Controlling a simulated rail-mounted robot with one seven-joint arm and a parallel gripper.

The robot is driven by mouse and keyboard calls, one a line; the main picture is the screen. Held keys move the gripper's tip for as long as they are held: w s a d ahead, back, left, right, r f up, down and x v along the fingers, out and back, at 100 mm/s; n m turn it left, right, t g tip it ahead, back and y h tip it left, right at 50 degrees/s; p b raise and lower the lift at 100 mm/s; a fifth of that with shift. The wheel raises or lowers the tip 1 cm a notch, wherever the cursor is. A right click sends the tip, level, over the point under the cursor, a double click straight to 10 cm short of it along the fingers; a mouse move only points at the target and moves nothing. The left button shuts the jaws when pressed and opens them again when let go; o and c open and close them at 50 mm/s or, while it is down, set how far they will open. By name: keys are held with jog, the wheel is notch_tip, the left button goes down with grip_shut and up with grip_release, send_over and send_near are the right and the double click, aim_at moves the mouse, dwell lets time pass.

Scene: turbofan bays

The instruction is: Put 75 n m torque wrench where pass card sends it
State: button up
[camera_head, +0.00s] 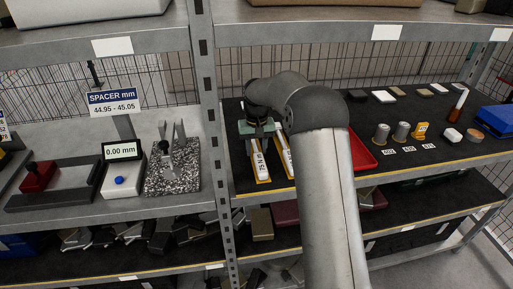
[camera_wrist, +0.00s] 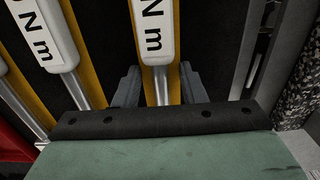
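In the wrist view, one wrench (camera_wrist: 156,32) shows "N m" and the other wrench (camera_wrist: 40,40) shows "0 N m"; the full numbers are cut off. My gripper (camera_wrist: 159,88) is open, its fingers on either side of the first wrench's metal shaft, with gaps visible. I cannot identify a pass card.
A spacer sign (camera_head: 113,101) reads 44.95 - 45.05 above a gauge display (camera_head: 122,150) showing 0.00 mm. A shelf post (camera_head: 210,120) stands close left of the wrenches. A red tray (camera_head: 361,152), small labelled parts and a blue bin (camera_head: 494,120) lie to the right.

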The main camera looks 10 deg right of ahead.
aim_at(257, 149)
jog(key=shift+r, duration=0.1)
notch_tip(257, 149, up, 7)
jog(key=shift+f+b, duration=0.1)
jog(key=shift+b, duration=0.45)
jog(key=shift+r, duration=0.45)
jog(key=shift+s+r, duration=0.15)
jog(key=shift+s, duration=0.05)
jog(key=s+f, duration=0.3)
jog(key=s, duration=3.6)
jog(key=shift+s+t, duration=0.25)
jog(key=shift+t, duration=0.15)
jog(key=shift+f, duration=0.1)
